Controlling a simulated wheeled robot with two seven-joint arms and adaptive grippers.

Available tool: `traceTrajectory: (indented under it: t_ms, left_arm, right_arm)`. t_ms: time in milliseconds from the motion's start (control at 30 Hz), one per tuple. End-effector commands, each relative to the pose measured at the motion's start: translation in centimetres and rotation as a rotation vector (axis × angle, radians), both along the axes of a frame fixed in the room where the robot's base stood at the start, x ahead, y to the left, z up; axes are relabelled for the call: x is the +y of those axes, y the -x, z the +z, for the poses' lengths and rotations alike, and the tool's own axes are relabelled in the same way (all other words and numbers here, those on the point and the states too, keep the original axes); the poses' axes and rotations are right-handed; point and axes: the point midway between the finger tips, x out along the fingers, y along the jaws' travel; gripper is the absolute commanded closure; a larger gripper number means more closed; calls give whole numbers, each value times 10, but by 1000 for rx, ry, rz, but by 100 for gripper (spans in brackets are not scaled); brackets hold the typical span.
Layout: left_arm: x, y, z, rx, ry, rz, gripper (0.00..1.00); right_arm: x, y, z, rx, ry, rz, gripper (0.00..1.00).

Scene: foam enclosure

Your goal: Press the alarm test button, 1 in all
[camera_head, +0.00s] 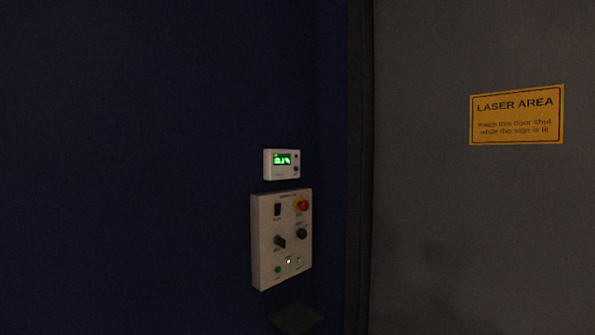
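A small white wall unit (269,164) with a lit green display (283,158) hangs on the dark blue wall. Two small dark buttons (296,164) sit on its right side, one above the other. Below it is a pale control panel (262,240). The panel has a dark rocker switch (277,209), a red knob on yellow (302,205), two dark knobs, a small lit lamp (289,261), a pale small control (299,260) and a green button (278,269). The small labels are unreadable, so I cannot tell which is the alarm test button. Neither gripper is in view.
A dark vertical frame (359,200) stands right of the panel. Beyond it is a grey door (440,200) with a yellow LASER AREA sign (517,115). A dark flat object (296,318) juts out below the panel. The wall left of the panel is bare.

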Motion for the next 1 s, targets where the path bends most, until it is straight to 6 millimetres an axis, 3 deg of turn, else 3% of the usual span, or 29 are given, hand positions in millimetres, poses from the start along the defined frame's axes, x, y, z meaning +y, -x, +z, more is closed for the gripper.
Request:
traceTrajectory:
  t_ms: [67,300,1000]
  left_arm:
    - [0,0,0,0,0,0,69]
    - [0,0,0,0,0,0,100]
    - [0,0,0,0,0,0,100]
  right_arm:
    - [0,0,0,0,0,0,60]
    - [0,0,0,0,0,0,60]
    - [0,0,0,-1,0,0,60]
